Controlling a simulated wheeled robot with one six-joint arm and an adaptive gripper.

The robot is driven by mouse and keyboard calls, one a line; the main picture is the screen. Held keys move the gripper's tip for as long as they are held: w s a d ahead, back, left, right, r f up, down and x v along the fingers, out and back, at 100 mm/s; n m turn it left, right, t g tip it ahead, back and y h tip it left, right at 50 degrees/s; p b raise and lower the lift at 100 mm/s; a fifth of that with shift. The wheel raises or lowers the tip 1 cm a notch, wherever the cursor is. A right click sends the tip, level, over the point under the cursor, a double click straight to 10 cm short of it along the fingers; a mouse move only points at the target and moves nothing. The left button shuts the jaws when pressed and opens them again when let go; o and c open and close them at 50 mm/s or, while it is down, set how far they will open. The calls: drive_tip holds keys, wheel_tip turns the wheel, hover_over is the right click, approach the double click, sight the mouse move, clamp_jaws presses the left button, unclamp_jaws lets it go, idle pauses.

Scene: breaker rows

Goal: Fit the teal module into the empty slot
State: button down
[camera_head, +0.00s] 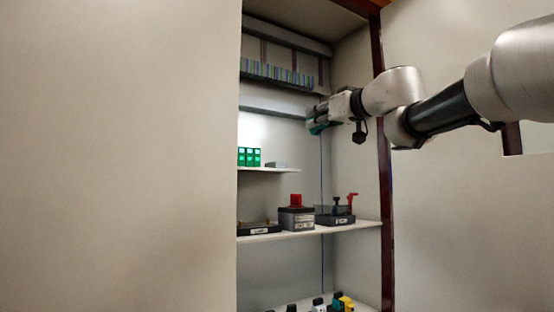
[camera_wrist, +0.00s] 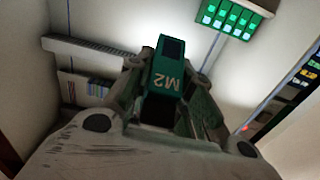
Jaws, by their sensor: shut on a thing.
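The teal module (camera_wrist: 168,77), marked "M2", is held between the fingers of my gripper (camera_wrist: 165,108) in the wrist view. In the head view my gripper (camera_head: 322,117) is shut on it inside the cabinet, at the right, below the upper breaker row (camera_head: 275,73). Only a small teal part of the module (camera_head: 316,127) shows there. It is in the air, apart from the shelves. I cannot make out the empty slot in either view.
A green block of lit modules (camera_head: 249,157) stands on a small shelf (camera_head: 275,169); it also shows in the wrist view (camera_wrist: 231,18). A lower shelf (camera_head: 330,226) bears a grey box with a red part (camera_head: 296,215) and dark devices. The cabinet's dark right post (camera_head: 384,170) stands beside my arm.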

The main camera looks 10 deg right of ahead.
drive_tip(key=x, duration=0.6)
drive_tip(key=f+x, duration=0.1)
drive_tip(key=x, duration=0.6)
drive_tip(key=f+x, duration=0.1)
drive_tip(key=x, duration=0.5)
drive_tip(key=shift+w+a+f, duration=0.15)
drive_tip(key=shift+w+f, duration=0.05)
drive_tip(key=shift+f, duration=2.05)
drive_tip(key=shift+w+f, duration=0.1)
drive_tip(key=shift+w, duration=0.1)
drive_tip(key=shift+f, duration=0.15)
drive_tip(key=c, duration=1.3)
unclamp_jaws()
drive_tip(key=shift+f, duration=0.1)
drive_tip(key=shift+o, duration=0.2)
